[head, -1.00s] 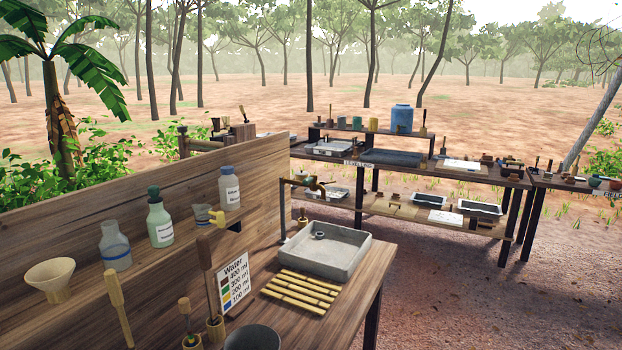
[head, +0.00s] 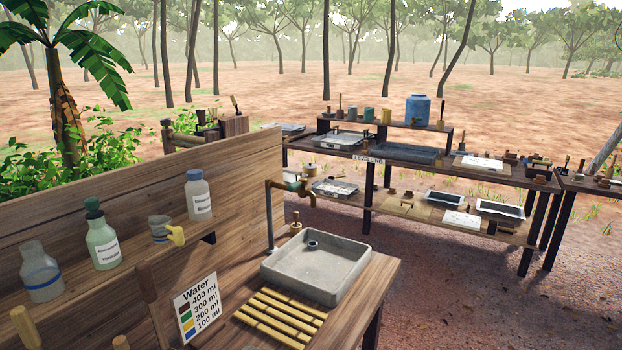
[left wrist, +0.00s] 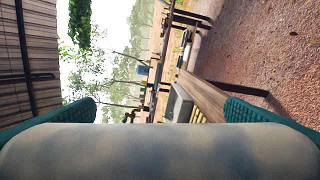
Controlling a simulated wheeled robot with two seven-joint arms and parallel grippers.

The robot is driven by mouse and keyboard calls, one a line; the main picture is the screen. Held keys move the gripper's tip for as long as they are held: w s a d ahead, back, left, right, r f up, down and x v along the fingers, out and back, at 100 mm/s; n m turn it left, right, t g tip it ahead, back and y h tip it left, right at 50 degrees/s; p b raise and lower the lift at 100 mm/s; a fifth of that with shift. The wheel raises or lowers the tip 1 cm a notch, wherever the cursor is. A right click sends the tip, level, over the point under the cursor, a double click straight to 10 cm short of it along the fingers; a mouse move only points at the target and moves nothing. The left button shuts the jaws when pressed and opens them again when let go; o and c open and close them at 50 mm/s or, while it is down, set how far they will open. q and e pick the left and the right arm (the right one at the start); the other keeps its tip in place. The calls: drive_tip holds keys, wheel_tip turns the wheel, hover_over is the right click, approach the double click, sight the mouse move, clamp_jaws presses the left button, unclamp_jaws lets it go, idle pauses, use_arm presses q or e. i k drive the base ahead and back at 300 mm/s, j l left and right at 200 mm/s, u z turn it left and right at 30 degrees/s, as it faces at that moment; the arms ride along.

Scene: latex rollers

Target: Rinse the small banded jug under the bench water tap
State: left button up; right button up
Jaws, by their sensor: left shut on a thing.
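My left gripper (left wrist: 161,122) shows in the left wrist view, its two green ribbed fingers either side of a large pale rounded thing (left wrist: 160,150). It is shut on this thing, which fills the bottom of that view; no band shows on it, and I cannot tell whether it is the jug. The brass tap (head: 298,187) stands over the back left of the grey basin (head: 352,279) on the bench in the head view. No water is seen running. My right gripper is in neither view.
A bamboo rack (head: 280,318) lies in front of the basin. A Water sign (head: 197,307) stands left of it. Bottles (head: 102,245) and a blue-banded flask (head: 41,273) line the shelf on the wooden back board (head: 100,205). Another workbench (head: 400,160) stands beyond; open ground lies right.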

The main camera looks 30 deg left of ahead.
sight(293, 187)
drive_tip(key=i+u, duration=0.2)
drive_tip(key=u, duration=0.2)
drive_tip(key=i+l+u, duration=0.15)
drive_tip(key=u, duration=0.25)
drive_tip(key=i+l+u, duration=0.2)
drive_tip(key=u, duration=0.2)
drive_tip(key=i+l, duration=0.05)
